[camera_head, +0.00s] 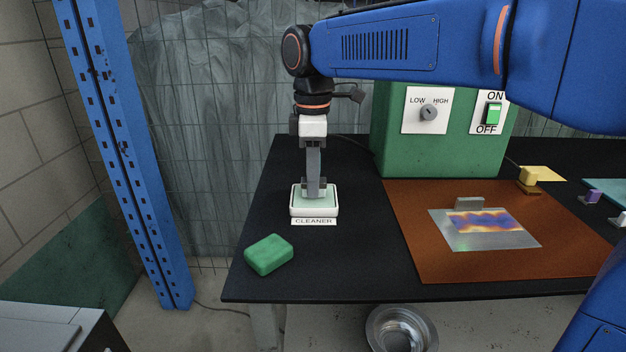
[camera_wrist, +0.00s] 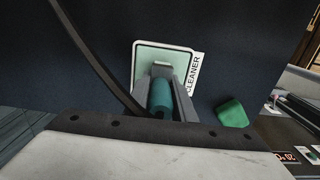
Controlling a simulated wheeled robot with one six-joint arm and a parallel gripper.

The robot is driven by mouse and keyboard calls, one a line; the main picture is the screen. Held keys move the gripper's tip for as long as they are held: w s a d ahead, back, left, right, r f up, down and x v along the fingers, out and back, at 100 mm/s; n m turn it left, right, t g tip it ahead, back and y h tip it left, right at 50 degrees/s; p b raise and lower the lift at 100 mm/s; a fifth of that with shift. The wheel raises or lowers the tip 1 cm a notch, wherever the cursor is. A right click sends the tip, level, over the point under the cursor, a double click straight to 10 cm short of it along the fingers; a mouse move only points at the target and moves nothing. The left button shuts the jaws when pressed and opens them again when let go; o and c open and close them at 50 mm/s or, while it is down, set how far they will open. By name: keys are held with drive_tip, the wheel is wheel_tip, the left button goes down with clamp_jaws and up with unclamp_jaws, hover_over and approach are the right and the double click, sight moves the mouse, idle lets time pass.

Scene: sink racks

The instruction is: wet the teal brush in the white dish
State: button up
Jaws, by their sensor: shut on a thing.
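The white dish (camera_head: 296,210), with pale green inside, sits on the black table behind a "CLEANER" label. It also shows in the wrist view (camera_wrist: 142,55). My gripper (camera_head: 314,186) points straight down over the dish, its fingertips at or just above it. In the wrist view it is shut on the teal brush (camera_wrist: 160,96), whose rounded teal handle shows between the fingers. The brush's lower end is over the dish and mostly hidden. I cannot tell whether it touches the liquid.
A green sponge-like block (camera_head: 269,254) lies at the front left of the dish. A green control box (camera_head: 440,140) stands behind right. An orange-brown mat (camera_head: 430,262) holds a metal plate (camera_head: 485,232). A yellow block (camera_head: 528,176) is farther right. A blue post (camera_head: 130,150) stands left.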

drive_tip(key=shift+r, duration=3.35)
